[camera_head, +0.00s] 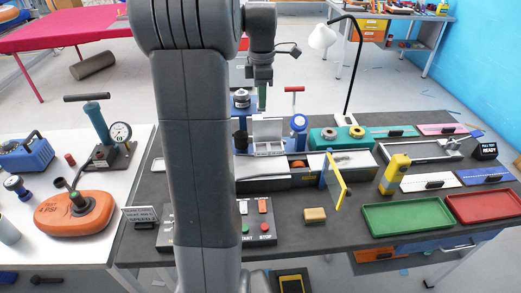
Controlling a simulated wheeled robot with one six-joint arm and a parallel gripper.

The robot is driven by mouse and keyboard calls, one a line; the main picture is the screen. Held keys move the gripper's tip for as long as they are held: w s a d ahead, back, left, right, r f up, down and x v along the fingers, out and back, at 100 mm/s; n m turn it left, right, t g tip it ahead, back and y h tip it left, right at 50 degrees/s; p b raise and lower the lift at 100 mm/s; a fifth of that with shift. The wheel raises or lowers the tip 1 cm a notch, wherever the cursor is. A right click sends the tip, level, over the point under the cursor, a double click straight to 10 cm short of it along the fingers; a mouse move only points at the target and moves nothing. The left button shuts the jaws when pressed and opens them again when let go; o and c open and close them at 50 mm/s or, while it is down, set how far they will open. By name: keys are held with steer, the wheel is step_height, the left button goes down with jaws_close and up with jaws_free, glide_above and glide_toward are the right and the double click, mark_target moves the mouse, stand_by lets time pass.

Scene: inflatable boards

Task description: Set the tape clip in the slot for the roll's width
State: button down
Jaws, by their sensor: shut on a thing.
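My gripper (262,88) points down behind my upright arm, above the back of the dark bench. It is shut on a small grey-green piece (262,99), too small here to tell whether it is the tape clip. The piece is in front of or over a blue-framed machine (268,133) with a grey cover; contact cannot be told. Two round rolls (356,131) sit on a teal base to the right. A grey rail fixture (420,150) lies further right. No slot for a roll's width can be made out, and my arm hides part of the machine.
A green tray (408,217) and a red tray (486,205) lie at the front right. A lamp (323,37) rises behind. A white table (50,170) holds an orange inflatable (75,214) and pump.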

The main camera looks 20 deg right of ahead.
steer(key=f+b, duration=0.1)
steer(key=f, duration=0.4)
steer(key=f+b, duration=0.2)
steer(key=f, duration=0.4)
steer(key=f+b, duration=0.2)
steer(key=f, duration=0.3)
steer(key=shift+w+d+f, duration=0.1)
steer(key=shift+w+f, duration=0.15)
steer(key=shift+w, duration=0.15)
steer(key=shift+f, duration=0.1)
steer(key=c, duration=1.6)
jaws_free()
steer(key=shift+o, duration=0.5)
step_height(320, 180, up, 12)
steer(key=shift+r, duration=0.1)
